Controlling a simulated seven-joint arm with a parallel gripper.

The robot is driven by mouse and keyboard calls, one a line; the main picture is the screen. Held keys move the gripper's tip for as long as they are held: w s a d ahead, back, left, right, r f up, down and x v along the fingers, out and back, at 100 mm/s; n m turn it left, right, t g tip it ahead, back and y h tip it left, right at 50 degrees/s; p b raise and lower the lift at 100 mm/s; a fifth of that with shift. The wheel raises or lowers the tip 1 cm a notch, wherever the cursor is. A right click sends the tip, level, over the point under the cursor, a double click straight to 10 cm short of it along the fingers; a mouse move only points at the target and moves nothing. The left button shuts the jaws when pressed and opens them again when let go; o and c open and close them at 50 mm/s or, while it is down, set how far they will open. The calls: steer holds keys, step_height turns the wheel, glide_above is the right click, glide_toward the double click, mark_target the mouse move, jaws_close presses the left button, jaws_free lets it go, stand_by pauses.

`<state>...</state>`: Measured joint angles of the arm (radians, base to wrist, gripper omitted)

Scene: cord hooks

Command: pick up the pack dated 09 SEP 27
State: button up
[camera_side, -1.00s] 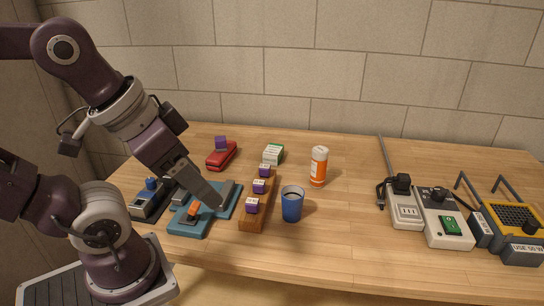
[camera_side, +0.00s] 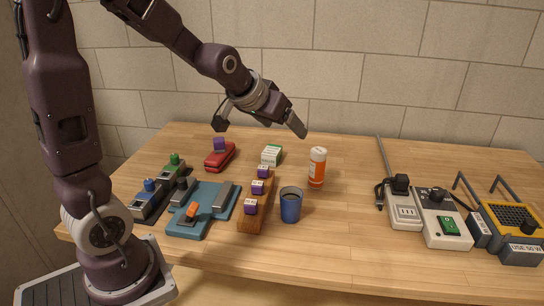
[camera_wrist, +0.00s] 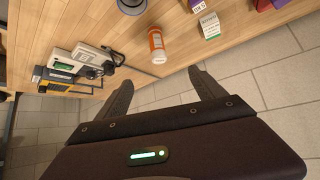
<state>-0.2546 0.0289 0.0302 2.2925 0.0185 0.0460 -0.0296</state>
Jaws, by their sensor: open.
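A small white box with a green top (camera_side: 271,156) stands at the back of the table, left of an orange bottle with a white cap (camera_side: 317,168). In the wrist view the box (camera_wrist: 210,25) shows printed lines on its face, too small to read as a date. Small purple blocks with white labels (camera_side: 257,187) sit in a row on a wooden bar (camera_side: 253,218); their print is also unreadable. My gripper (camera_side: 297,127) is open and empty, in the air above the back of the table, near the bottle and box. Its fingers (camera_wrist: 160,76) are spread apart in the wrist view.
A blue cup (camera_side: 291,205) stands in front of the bottle. A red device (camera_side: 220,157) with a purple block and a teal device (camera_side: 203,212) are at left. Power strips (camera_side: 404,207) and a yellow-topped unit (camera_side: 511,218) are at right. The middle right table is clear.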

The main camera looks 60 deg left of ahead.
steer(key=w+a+f+n+t+y, duration=0.1)
steer(key=w+a+f+n+y, duration=0.1)
steer(key=w+a+f, duration=0.85)
steer(key=n+t+y, duration=0.1)
steer(key=y, duration=0.2)
glide_toward(272, 150)
steer(key=x, duration=0.3)
steer(key=shift+a+r, duration=0.15)
steer(key=shift+a, duration=0.15)
steer(key=x, duration=0.7)
steer(key=shift+d+f, duration=0.25)
steer(key=shift+r, duration=0.1)
steer(key=c, duration=1.5)
